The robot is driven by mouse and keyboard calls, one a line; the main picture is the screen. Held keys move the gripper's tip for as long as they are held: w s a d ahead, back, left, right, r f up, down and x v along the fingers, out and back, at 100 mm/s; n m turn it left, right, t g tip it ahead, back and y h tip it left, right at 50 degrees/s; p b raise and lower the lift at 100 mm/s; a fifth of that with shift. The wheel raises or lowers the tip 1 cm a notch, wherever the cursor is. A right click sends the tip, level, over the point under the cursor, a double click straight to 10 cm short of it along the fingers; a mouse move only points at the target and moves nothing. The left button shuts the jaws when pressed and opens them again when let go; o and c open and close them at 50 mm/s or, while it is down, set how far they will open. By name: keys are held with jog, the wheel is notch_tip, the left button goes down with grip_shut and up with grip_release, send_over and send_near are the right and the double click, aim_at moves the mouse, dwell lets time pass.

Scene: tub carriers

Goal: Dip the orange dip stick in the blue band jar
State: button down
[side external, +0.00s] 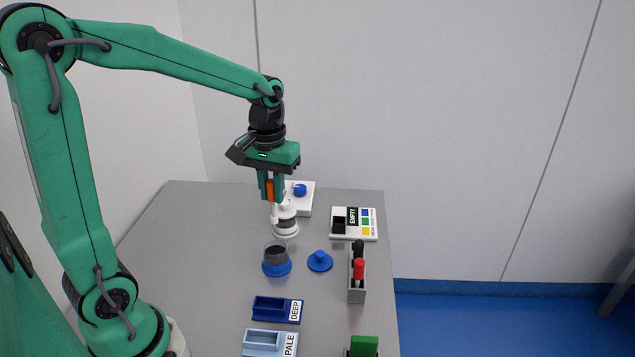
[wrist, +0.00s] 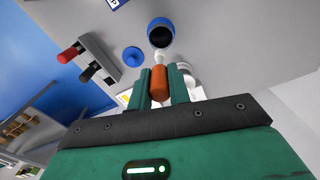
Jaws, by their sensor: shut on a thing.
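My gripper (side external: 271,197) is shut on the orange dip stick (wrist: 159,84), whose orange handle shows between the fingers. In the wrist view a pale tip extends from the handle toward the jar's mouth in the picture; I cannot tell its height above the table. The blue band jar (side external: 276,268) is an open clear jar with dark contents and a blue band at its base. It also shows in the wrist view (wrist: 161,22). In the side view my gripper is above and behind it, apart from it. A round blue lid (side external: 320,262) lies to its right.
A white jar-like thing with a dark band (side external: 285,224) stands just behind the blue jar, below my gripper. A grey rack (side external: 357,292) holds red and black handles at the right. Trays marked DEEP (side external: 276,310) and PALE (side external: 269,343) lie in front. An EMPTY panel (side external: 366,236) is behind.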

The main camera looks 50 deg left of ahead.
aim_at(272, 223)
jog(key=shift+s+a, duration=0.1)
jog(key=shift+s, duration=0.1)
jog(key=shift+f, duration=0.1)
jog(key=shift+f, duration=3.1)
jog(key=shift+f, duration=2.4)
dwell(2.2)
